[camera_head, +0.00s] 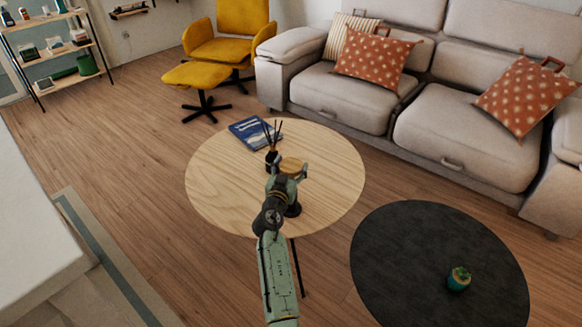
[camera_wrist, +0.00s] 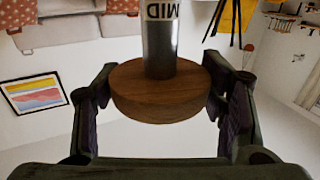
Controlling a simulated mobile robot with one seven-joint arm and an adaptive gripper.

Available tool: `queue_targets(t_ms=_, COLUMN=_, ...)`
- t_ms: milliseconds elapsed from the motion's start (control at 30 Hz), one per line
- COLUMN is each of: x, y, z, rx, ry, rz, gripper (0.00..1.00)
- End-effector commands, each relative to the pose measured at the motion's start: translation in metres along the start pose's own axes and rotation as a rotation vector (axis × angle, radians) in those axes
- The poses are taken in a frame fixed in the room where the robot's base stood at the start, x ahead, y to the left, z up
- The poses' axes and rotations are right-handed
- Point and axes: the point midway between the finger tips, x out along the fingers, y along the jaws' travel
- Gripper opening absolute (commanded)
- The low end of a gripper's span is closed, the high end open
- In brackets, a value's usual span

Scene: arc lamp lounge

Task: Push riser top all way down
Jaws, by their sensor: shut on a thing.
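The riser top is a round wooden disc. It shows in the head view (camera_head: 291,164) above the round wooden table and large in the wrist view (camera_wrist: 160,98). My gripper (camera_head: 287,174) has its fingers on both sides of the disc, shut on it, also in the wrist view (camera_wrist: 160,85). The riser's metal column (camera_wrist: 160,50) joins the disc and bears the letters "MID", which read upside down in the wrist view. Part of the column is exposed. My gripper and wrist hide most of the riser in the head view.
The round wooden table (camera_head: 215,185) also holds a blue book (camera_head: 254,132) and a dark vase with reeds (camera_head: 271,158), close to my gripper. A black round table (camera_head: 400,255) with a small potted cactus (camera_head: 459,279) stands at right. A sofa (camera_head: 350,98) stands behind.

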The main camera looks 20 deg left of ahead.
Motion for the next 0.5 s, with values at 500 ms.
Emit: queue_targets(t_ms=500, x=0.000, y=0.000, z=0.059, rx=0.001, ry=-0.001, rz=0.000, gripper=0.14)
